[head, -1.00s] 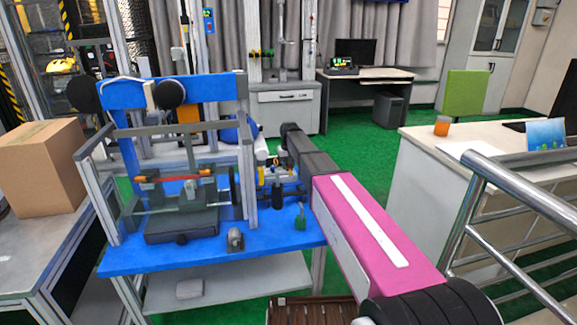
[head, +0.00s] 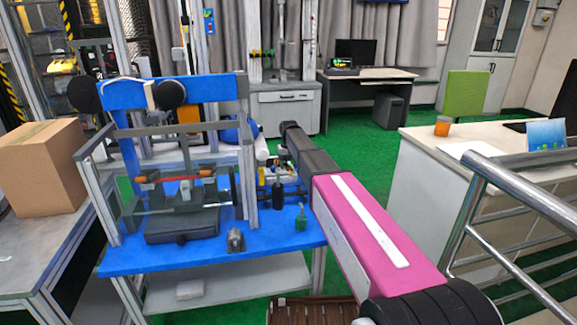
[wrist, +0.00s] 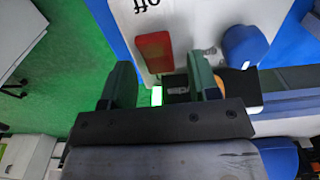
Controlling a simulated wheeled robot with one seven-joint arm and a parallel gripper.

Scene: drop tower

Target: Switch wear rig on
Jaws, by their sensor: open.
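The wear rig (head: 182,222) stands on a blue table in the head view, inside a clear-sided frame with a red-orange bar across it. In the wrist view a white panel (wrist: 190,20) carries a red rectangular part (wrist: 155,52), a blue knob (wrist: 243,46) and upside-down lettering that seems to read "off". A bright green lit part (wrist: 157,96) shows between my fingers. My gripper (wrist: 160,72) is open, with its two dark green fingers apart and nothing held. Its fingers point toward the panel; I cannot tell whether they touch it. In the head view my gripper is hidden.
A cardboard box (head: 43,168) sits on a bench at left. Small bottles (head: 278,196) stand on the blue table (head: 270,245) at its right. A metal railing (head: 490,185) and a white desk (head: 425,185) stand at right. Green floor lies open behind.

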